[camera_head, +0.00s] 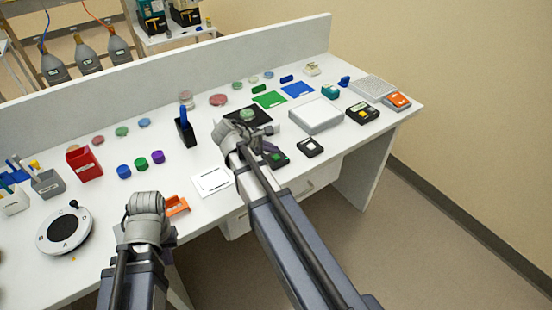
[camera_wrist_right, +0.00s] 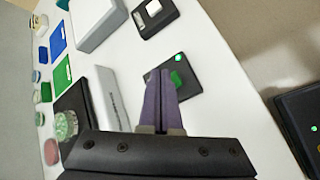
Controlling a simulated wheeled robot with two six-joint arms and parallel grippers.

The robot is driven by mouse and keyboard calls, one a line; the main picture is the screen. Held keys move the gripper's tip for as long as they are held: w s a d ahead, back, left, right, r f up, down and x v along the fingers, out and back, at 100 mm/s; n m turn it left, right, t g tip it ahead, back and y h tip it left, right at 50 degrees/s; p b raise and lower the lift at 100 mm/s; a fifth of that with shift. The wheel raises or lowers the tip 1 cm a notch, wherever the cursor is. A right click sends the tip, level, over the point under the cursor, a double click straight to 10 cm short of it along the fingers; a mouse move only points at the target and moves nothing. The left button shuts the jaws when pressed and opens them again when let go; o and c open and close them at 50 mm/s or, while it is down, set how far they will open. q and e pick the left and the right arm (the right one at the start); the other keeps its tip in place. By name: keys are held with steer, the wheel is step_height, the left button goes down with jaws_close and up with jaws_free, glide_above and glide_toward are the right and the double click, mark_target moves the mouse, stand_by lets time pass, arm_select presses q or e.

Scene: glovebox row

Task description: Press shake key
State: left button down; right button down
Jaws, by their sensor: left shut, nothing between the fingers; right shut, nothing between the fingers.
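A small dark box with a green key (camera_wrist_right: 178,79) and a lit green lamp lies in front of the shaker in the right wrist view. The head view also shows this key box (camera_head: 277,160), partly behind my right gripper. My right gripper (camera_wrist_right: 161,72) is shut and empty, its purple fingertips over the box just left of the green key; I cannot tell whether they touch it. The black-topped shaker (camera_head: 262,109) carries a dish with green contents (camera_head: 247,115). My left gripper (camera_head: 147,222) is at the table's front edge, empty, its fingers mostly hidden.
A black box with a pale button (camera_head: 310,147) stands right of the key box. A white block (camera_head: 316,116) is behind it. A white framed card (camera_head: 212,181) and an orange holder (camera_head: 176,206) lie left. A low wall (camera_head: 190,85) bounds the back.

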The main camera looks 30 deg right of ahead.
steer(key=shift+f, duration=0.4)
steer(key=shift+f+b, duration=0.45)
steer(key=shift+b, duration=0.25)
stand_by(0.3)
steer(key=shift+r, duration=0.1)
steer(key=shift+r+p, duration=0.85)
steer(key=shift+p, duration=0.1)
steer(key=shift+r, duration=0.1)
step_height(320, 180, up, 6)
steer(key=p, duration=0.6)
